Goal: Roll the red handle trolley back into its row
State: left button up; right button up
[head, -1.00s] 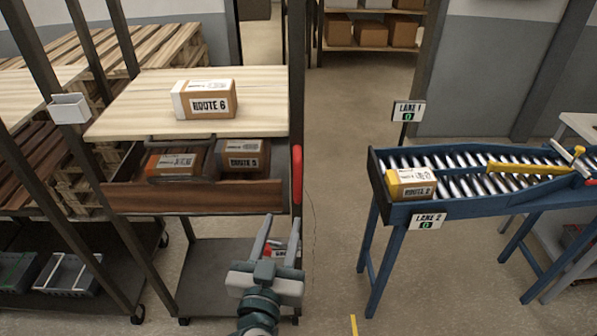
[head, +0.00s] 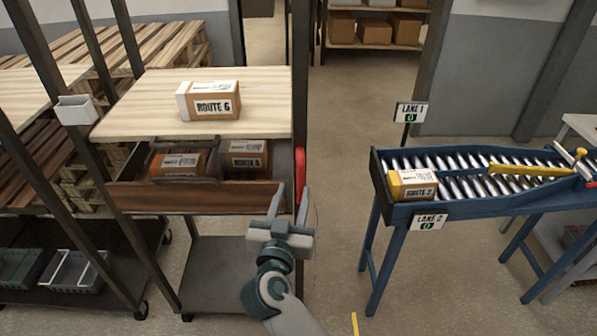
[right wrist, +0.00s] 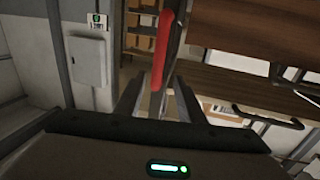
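The trolley has a pale wooden top shelf (head: 130,118), a brown middle shelf and a grey base deck (head: 225,285). Its upright red handle (head: 300,170) is on the right front post. My right gripper (head: 291,192) is open just below and in front of the handle. In the right wrist view the red handle (right wrist: 162,50) stands ahead, its lower end lined up between the two open fingers (right wrist: 158,95). I see no grip on it; exact depth is unclear. My left gripper is out of view.
A Route 6 box (head: 210,101) sits on the trolley top; two boxes are on its middle shelf. Another rack with grey bins (head: 75,272) stands left. A blue roller conveyor (head: 480,195) with a Route 2 box (head: 412,184) stands right. Clear floor lies between trolley and conveyor.

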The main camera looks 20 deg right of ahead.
aim_at(298, 177)
jog(key=p+x, duration=0.1)
jog(key=x, duration=0.6)
jog(key=shift+w+d, duration=0.2)
jog(key=shift+w, duration=0.15)
jog(key=shift+c, duration=0.4)
grip_shut()
